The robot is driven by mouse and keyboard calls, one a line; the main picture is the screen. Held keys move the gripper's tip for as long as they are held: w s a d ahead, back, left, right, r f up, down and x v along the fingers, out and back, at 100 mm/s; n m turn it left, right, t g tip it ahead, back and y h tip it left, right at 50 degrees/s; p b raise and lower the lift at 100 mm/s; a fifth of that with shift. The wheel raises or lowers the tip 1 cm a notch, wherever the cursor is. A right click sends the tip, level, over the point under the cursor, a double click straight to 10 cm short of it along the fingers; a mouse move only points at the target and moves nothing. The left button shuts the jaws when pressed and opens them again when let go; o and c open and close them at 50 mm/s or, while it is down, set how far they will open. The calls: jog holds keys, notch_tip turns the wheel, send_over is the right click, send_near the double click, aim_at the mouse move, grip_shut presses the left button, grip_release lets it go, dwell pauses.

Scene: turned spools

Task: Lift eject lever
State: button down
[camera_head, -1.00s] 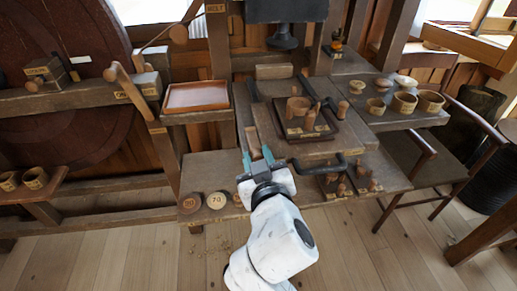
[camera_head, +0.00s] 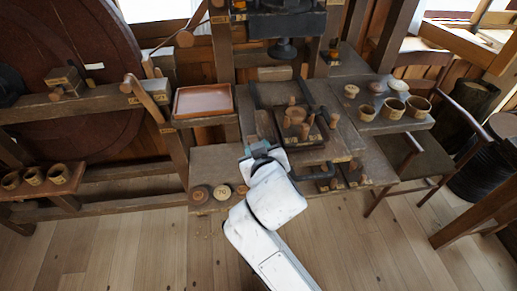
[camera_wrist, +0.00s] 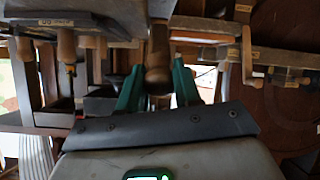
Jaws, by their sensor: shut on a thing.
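My gripper (camera_wrist: 158,88) has its two green fingers on either side of a brown wooden knob (camera_wrist: 158,70), and it is shut on that knob. The knob sits at the end of a wooden shaft rising above it in the wrist view, and I take it for the eject lever's handle. In the head view my gripper (camera_head: 258,149) is at the left front of the dark wooden workbench (camera_head: 212,162). There my own wrist hides the fingertips and most of the lever, so I cannot tell its tilt.
A dark block with wooden pegs (camera_head: 298,122) stands right of my gripper. A reddish tray (camera_head: 202,100) lies to the left behind it. Two round discs, one pale (camera_head: 222,192), lie at the bench's left front. Cups (camera_head: 393,108) stand at right. The floor in front is clear.

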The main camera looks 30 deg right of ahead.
jog(key=shift+w+r, duration=0.25)
jog(key=shift+r, duration=0.3)
jog(key=c, duration=1.2)
grip_release()
jog(key=o, duration=0.4)
jog(key=shift+s+f, duration=0.1)
jog(key=shift+f, duration=0.1)
jog(key=b+v, duration=0.1)
jog(key=v, duration=0.9)
jog(key=shift+s+a+r, duration=0.1)
jog(key=shift+s, duration=0.3)
